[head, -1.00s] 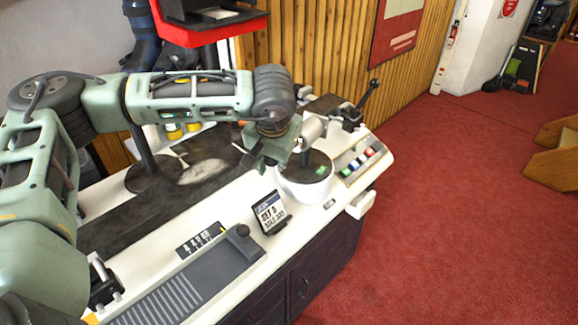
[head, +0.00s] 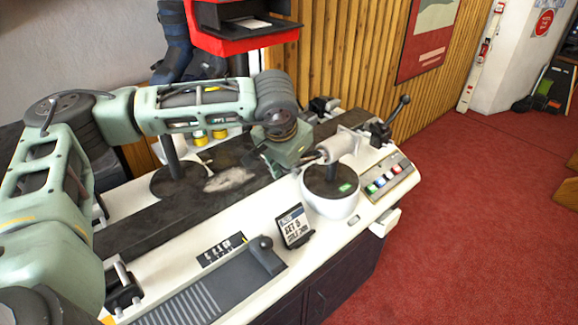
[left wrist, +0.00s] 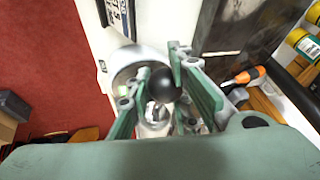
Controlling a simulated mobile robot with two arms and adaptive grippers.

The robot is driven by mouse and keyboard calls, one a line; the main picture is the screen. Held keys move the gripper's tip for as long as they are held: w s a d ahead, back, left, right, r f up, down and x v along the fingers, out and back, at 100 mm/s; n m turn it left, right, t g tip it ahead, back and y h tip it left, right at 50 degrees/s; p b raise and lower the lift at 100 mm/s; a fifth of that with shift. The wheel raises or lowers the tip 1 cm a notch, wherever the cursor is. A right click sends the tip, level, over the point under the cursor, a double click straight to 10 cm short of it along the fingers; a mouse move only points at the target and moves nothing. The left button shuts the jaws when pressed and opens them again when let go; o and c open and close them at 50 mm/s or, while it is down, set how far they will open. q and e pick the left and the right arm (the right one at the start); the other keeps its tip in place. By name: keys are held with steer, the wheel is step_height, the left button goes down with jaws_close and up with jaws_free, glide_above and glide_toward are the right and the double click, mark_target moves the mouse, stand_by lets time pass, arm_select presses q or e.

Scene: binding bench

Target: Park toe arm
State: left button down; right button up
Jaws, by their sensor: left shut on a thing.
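My left gripper (head: 283,163) is over the bench beside the white round housing (head: 330,203). In the left wrist view its two green fingers stand on either side of a black ball knob (left wrist: 169,84), and it is shut on that knob. The knob appears to sit on the end of the toe arm, a short rod (head: 312,160) by the silver cylinder (head: 343,147). The fingers hide the knob in the head view. My right gripper is not in view.
Another lever with a black knob (head: 405,100) stands behind the cylinder. A button panel (head: 385,180) is at the right end. A small display card (head: 293,226) stands at the front. A red-edged stand (head: 245,38) rises at the back. Red carpet (head: 450,240) lies clear to the right.

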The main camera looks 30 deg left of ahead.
arm_select(q)
steer(key=c, duration=1.7)
jaws_free()
steer(key=shift+w+r, duration=0.3)
steer(key=shift+r, duration=0.1)
steer(key=shift+o, duration=0.3)
steer(key=shift+f, duration=0.2)
steer(key=v, duration=1.2)
steer(key=shift+d+f, duration=0.1)
